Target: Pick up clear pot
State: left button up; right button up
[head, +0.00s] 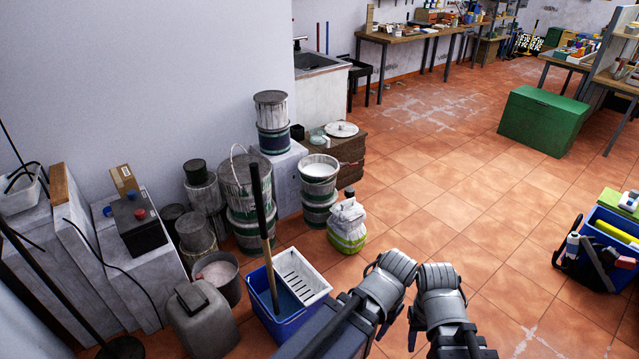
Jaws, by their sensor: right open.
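A small, pale greenish see-through pot (317,136) appears to be the clear pot. It stands on the low brown wooden crate (350,150) by the wall, beside a round white lid or plate (341,129). It is small in the head view, so its details are unclear. My right gripper (412,330) is low in the middle of the view, in front of the crate and well apart from the pot. It is open and holds nothing that I can see. My left arm is beside it; its gripper (383,328) is mostly hidden, and its jaws are unclear.
Stacked paint tins (318,180) and a white-and-green bag (347,224) stand left of and before the crate. A blue bucket (285,300) with a pole is left of my arms. A green chest (543,120) stands at the right. The tiled floor between is clear.

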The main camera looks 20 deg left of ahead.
aim_at(318, 137)
jog(key=z, duration=0.35)
jog(key=i+j+z, duration=0.15)
jog(key=i+z, duration=0.15)
jog(key=i, duration=1)
jog(key=i+u, duration=0.15)
jog(key=i, duration=0.5)
jog(key=i+u, duration=0.15)
jog(key=i, duration=0.5)
jog(key=i+l+u, duration=0.15)
jog(key=i, duration=0.45)
jog(key=i+u, duration=0.15)
jog(key=i, duration=0.45)
jog(key=i+u, duration=0.1)
jog(key=i, duration=0.45)
jog(key=i+l+u, duration=0.15)
jog(key=i, duration=0.4)
jog(key=i+u, duration=0.8)
jog(key=i+l+u, duration=0.1)
jog(key=i+u, duration=0.25)
jog(key=i+j+u, duration=0.15)
jog(key=i+u, duration=0.65)
jog(key=u, duration=0.2)
jog(key=i+z, duration=0.1)
